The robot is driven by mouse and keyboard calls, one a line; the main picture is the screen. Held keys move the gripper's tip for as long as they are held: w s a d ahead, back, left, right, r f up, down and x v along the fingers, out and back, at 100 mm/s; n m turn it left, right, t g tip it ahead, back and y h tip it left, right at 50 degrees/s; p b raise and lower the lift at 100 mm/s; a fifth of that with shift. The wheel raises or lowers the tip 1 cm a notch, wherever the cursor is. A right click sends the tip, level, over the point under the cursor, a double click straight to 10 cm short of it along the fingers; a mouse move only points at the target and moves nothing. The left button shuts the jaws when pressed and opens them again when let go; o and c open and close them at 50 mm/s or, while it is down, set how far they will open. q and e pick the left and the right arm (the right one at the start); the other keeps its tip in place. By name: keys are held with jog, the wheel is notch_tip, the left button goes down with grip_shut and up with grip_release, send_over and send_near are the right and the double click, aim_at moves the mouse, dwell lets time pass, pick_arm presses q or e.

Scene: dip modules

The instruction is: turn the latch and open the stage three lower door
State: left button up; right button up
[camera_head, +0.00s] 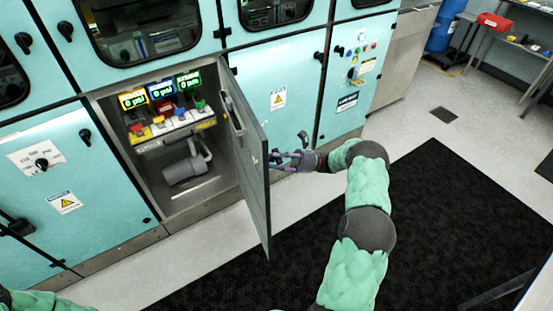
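The lower door (248,165) in the middle of the cabinet row stands swung wide open, hinged at the right side of its compartment, with its grey inner face toward me. Its outer face and latch are hidden. My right gripper (279,160) is on the right, outer side of the door, close to its panel. Its fingers look apart and nothing shows between them. I cannot tell whether they touch the door. My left gripper is out of view; only a bit of my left arm shows at the lower left corner.
The open compartment (205,184) holds several lit displays, coloured connectors and a grey cylinder (182,170). Closed teal doors stand left and right. A black mat (440,215) covers the floor at right. Blue drums (441,35) and a workbench with a red box (494,21) are far right.

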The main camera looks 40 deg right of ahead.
jog(key=o, duration=0.3)
jog(key=shift+a+f, duration=0.15)
jog(key=shift+f, duration=0.3)
jog(key=shift+r, duration=0.1)
jog(key=shift+r, duration=0.1)
notch_tip(320, 180, up, 10)
jog(key=shift+f, duration=0.1)
dwell(0.3)
